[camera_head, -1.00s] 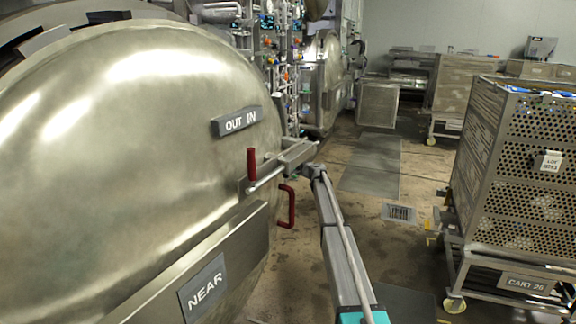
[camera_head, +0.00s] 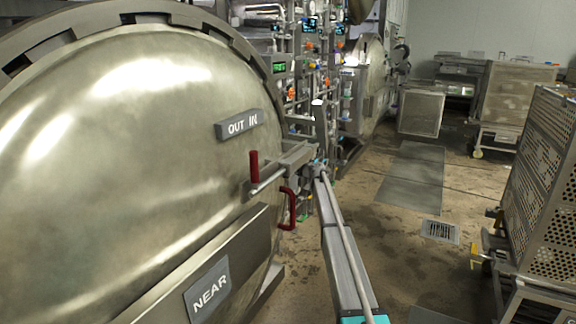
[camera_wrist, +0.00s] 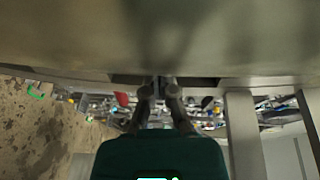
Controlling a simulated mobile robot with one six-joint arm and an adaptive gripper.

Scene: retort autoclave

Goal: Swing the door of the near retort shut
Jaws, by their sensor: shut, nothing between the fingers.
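In the wrist view my gripper (camera_wrist: 159,88) is shut and empty, close to the door surface (camera_wrist: 160,35); contact cannot be told.
A perforated cart (camera_head: 545,185) stands at the right. Pipes and valves (camera_head: 300,75) line the wall beyond the door, with another retort (camera_head: 367,90) farther back. Floor with a drain grate (camera_head: 440,231) lies clear between my arm and the cart.

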